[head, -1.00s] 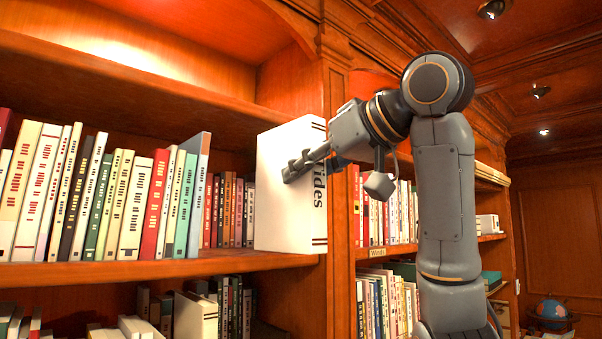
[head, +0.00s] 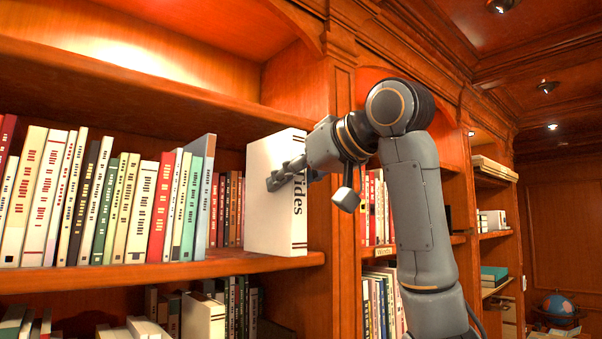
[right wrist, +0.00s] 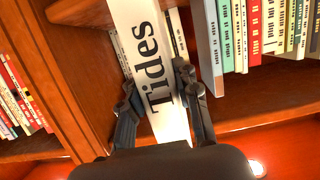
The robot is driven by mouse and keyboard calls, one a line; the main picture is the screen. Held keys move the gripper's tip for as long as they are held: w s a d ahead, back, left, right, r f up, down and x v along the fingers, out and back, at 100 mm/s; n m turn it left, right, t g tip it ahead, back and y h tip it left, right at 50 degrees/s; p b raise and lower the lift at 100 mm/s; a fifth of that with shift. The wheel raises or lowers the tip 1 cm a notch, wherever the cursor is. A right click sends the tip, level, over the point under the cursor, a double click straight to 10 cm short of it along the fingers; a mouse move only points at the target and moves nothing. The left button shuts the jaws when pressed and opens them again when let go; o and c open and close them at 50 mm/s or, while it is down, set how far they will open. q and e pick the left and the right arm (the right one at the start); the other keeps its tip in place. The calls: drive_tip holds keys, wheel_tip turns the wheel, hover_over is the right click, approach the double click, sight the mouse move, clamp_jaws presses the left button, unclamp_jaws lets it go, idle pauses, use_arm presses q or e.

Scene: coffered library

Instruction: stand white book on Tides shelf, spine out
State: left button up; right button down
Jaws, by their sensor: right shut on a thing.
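The white book (head: 266,205) with "Tides" on its spine stands upright at the right end of the upper shelf (head: 190,268). Its spine faces outward, and its lower edge is at the shelf's front edge. My right gripper (head: 284,178) is shut on the book, with a finger on each side of the spine. The right wrist view shows the book (right wrist: 140,22) between the two fingers of the gripper (right wrist: 160,95). Whether its base rests on the board is hard to tell. My left gripper is not in view.
A row of books (head: 100,200) fills the shelf to the left, ending in a tall grey one (head: 204,190). Small dark red books (head: 229,205) stand deeper in, behind the gap. A wooden upright (head: 338,240) is close on the right. More books (head: 203,318) sit on the shelf below.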

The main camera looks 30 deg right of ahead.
drive_tip(key=w, duration=0.2)
drive_tip(key=w+p, duration=0.1)
drive_tip(key=w, duration=0.1)
drive_tip(key=w+a, duration=0.1)
drive_tip(key=w, duration=0.2)
drive_tip(key=shift+w+f+p, duration=0.1)
drive_tip(key=shift+p, duration=0.3)
drive_tip(key=shift+w+a+f, duration=0.1)
drive_tip(key=shift+w+a, duration=0.1)
drive_tip(key=shift+w, duration=1.1)
drive_tip(key=shift+w+a+f, duration=0.1)
drive_tip(key=shift+w+a, duration=0.1)
drive_tip(key=shift+w, duration=1.1)
drive_tip(key=shift+f, duration=0.2)
drive_tip(key=c, duration=0.9)
unclamp_jaws()
approach(265, 185)
drive_tip(key=w, duration=0.5)
drive_tip(key=shift+w+d, duration=0.3)
drive_tip(key=shift+d, duration=0.1)
